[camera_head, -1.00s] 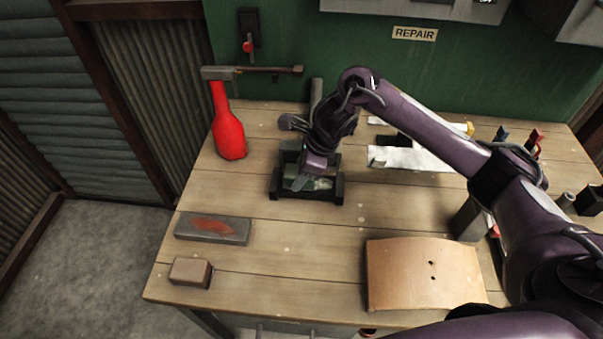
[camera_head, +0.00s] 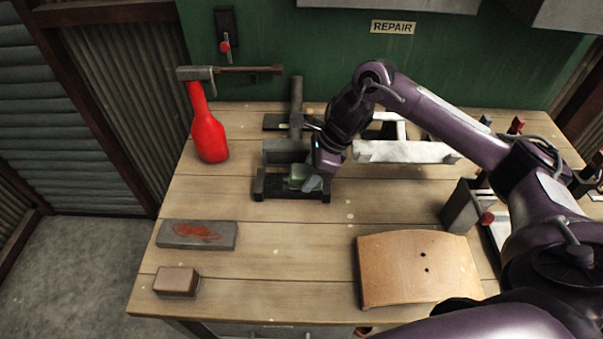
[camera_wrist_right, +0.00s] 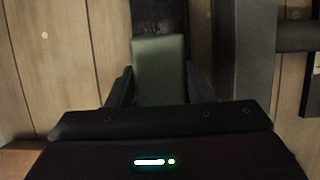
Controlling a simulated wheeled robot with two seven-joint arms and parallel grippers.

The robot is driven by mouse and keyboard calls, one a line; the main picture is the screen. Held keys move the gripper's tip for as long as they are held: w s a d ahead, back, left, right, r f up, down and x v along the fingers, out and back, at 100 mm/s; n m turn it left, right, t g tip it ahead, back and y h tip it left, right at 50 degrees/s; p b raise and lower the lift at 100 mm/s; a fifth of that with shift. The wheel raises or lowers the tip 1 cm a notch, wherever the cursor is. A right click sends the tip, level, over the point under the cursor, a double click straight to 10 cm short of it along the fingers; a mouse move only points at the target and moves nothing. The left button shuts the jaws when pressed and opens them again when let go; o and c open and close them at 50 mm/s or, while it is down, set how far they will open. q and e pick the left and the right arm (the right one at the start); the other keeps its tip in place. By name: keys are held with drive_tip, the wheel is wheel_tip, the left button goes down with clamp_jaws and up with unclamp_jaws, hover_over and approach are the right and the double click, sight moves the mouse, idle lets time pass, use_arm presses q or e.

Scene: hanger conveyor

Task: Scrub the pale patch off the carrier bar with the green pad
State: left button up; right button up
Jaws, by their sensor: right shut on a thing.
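My right gripper (camera_head: 306,180) is shut on the green pad (camera_head: 296,174), low over the dark carrier bar (camera_head: 275,189) at the back middle of the bench. In the right wrist view the pad (camera_wrist_right: 158,70) stands between the fingers, over the bar (camera_wrist_right: 158,14), which extends beyond it. The pad looks to be at the bar, but I cannot tell whether it presses on it. Faint marks show on the bar beyond the pad. I cannot make out a pale patch; the pad and gripper hide part of the bar. My left gripper is not in view.
A grey block (camera_head: 284,147) and post (camera_head: 297,105) stand just behind the bar. A red bottle (camera_head: 208,135) is left, a pale metal piece (camera_head: 405,152) right. A stained grey block (camera_head: 197,235), brown block (camera_head: 176,281) and curved board (camera_head: 415,268) lie in front. The middle front is clear.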

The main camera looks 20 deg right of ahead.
drive_tip(key=shift+s+d+f, duration=0.25)
drive_tip(key=shift+d, duration=0.4)
drive_tip(key=shift+c, duration=1)
drive_tip(key=shift+d+r+p, duration=0.15)
drive_tip(key=shift+r+p, duration=0.15)
drive_tip(key=shift+r, duration=0.15)
drive_tip(key=p+v, duration=0.1)
drive_tip(key=v, duration=0.1)
drive_tip(key=a+p+v, duration=0.1)
drive_tip(key=v, duration=0.1)
drive_tip(key=shift+w+d+r+p, duration=0.15)
drive_tip(key=shift+r+p, duration=0.2)
drive_tip(key=shift+r, duration=0.2)
drive_tip(key=shift+a+r, duration=0.2)
drive_tip(key=shift+r, duration=0.1)
drive_tip(key=shift+w+a, duration=0.15)
drive_tip(key=shift+a, duration=0.05)
drive_tip(key=shift+d, duration=0.1)
